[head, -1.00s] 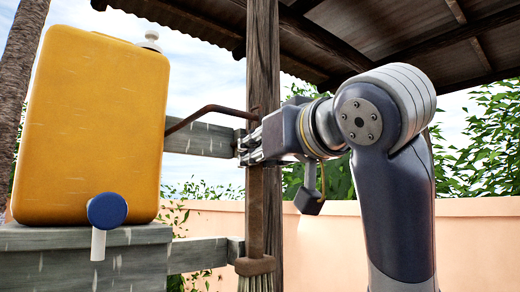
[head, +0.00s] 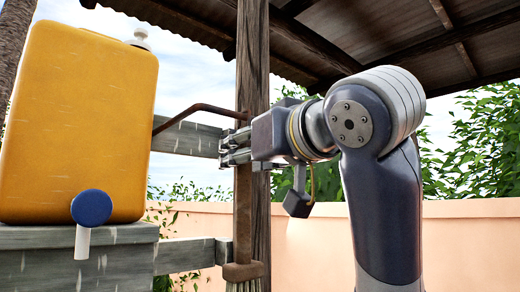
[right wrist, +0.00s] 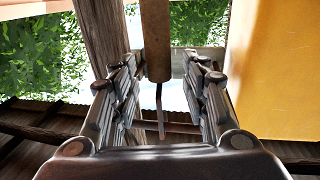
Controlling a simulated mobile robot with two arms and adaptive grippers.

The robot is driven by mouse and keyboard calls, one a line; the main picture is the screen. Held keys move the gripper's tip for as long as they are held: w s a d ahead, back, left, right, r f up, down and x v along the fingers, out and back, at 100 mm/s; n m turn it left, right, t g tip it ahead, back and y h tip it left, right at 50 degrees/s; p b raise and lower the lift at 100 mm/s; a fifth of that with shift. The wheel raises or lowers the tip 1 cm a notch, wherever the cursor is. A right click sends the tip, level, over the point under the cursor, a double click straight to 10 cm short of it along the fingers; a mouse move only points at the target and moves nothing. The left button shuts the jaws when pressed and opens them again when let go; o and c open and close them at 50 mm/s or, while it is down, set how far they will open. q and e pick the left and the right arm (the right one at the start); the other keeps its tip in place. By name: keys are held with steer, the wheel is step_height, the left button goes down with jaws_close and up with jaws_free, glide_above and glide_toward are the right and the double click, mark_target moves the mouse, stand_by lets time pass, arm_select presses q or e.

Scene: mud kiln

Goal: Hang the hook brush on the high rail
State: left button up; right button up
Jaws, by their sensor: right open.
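The hook brush stands upright in front of the wooden post, its dark brown handle (head: 243,210) running down to a bound head (head: 243,271) with pale bristles. My right gripper (head: 236,149) is at the upper part of the handle. In the right wrist view the handle (right wrist: 155,40) lies between my open fingers (right wrist: 160,88), with a gap on each side. A thin rod (right wrist: 160,112) continues from the handle's end. A bent rusty rod (head: 195,108) reaches from behind the yellow container to the post. How the hook meets a rail is hidden by my gripper. My left gripper is not in view.
A yellow container (head: 80,120) with a blue tap (head: 91,207) stands on a grey wooden stand (head: 100,262) at left. The wooden post (head: 260,60) is close behind my gripper. Grey planks (head: 188,139) run behind. A roof (head: 340,40) is overhead.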

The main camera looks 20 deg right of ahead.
steer(key=s+d, duration=0.2)
steer(key=s, duration=0.9)
steer(key=shift+s, duration=0.25)
